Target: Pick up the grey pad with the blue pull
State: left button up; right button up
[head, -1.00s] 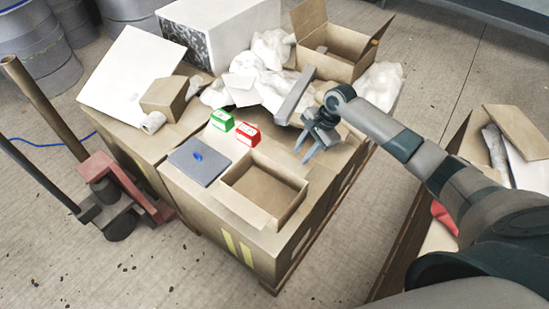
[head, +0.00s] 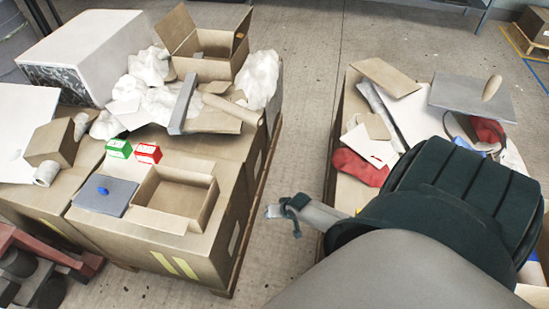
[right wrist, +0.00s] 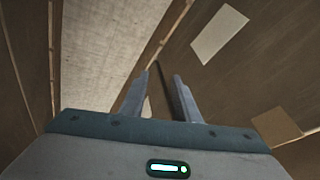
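A flat grey pad (head: 118,198) with a small blue pull (head: 103,191) lies on the front left cardboard box in the head view, left of an open tray box. My right arm comes in from the right in the head view, and its dark links cover much of the right side. I cannot clearly make out its gripper there. In the right wrist view my right gripper (right wrist: 162,80) is open and empty, its two fingers apart, with cardboard walls and a strip of floor beyond. The pad is not seen in that view. My left gripper is not in view.
An open tray box (head: 177,197), a green box (head: 119,149) and a red box (head: 148,153) stand near the pad. A grey bar (head: 183,105) lies behind. Another grey board (head: 455,97) with a tan pull lies at right. Bare floor (head: 300,150) separates the stacks.

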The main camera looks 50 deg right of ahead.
jog(key=s+a+f+n+y, duration=0.1)
jog(key=s+a+f+n, duration=0.4)
jog(key=a, duration=0.8)
jog(key=s+a+f+n+y, duration=0.1)
jog(key=s+a+f+n, duration=0.3)
jog(key=s+a, duration=0.8)
jog(key=shift+s+a+f+n+t, duration=0.3)
jog(key=shift+a+f+n+t, duration=0.1)
jog(key=shift+f, duration=0.15)
jog(key=shift+d, duration=0.15)
